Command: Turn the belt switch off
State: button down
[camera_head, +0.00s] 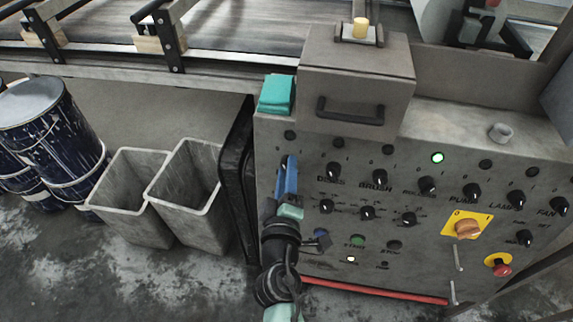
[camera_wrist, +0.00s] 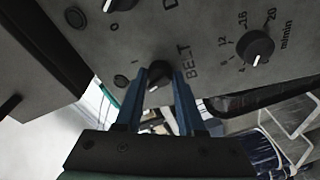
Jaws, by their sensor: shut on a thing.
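The belt switch (camera_wrist: 158,88) is a small black rotary knob with a pale pointer mark, beside the word BELT on the grey control panel (camera_head: 440,135). In the wrist view it sits between the two blue fingers of my gripper (camera_wrist: 160,76), which are shut on it. In the head view my gripper (camera_head: 288,163) reaches up to the left end of the panel, and its fingers hide the belt switch there. The fingers partly cover the knob, so I cannot tell its exact setting.
A speed dial (camera_wrist: 256,47) marked in m/min is beside the belt switch. Several other black knobs, such as the brush knob (camera_head: 382,171), line the panel. A green lamp (camera_head: 437,157) is lit. Grey bins (camera_head: 190,185) and paint drums (camera_head: 55,140) stand on the left.

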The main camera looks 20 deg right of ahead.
jog(key=shift+n+p, duration=0.35)
jog(key=shift+n, duration=0.35)
jog(key=c, duration=0.5)
grip_release()
jog(key=b+v, duration=0.2)
jog(key=v, duration=1.1)
jog(key=shift+r, duration=0.15)
jog(key=shift+r, duration=0.1)
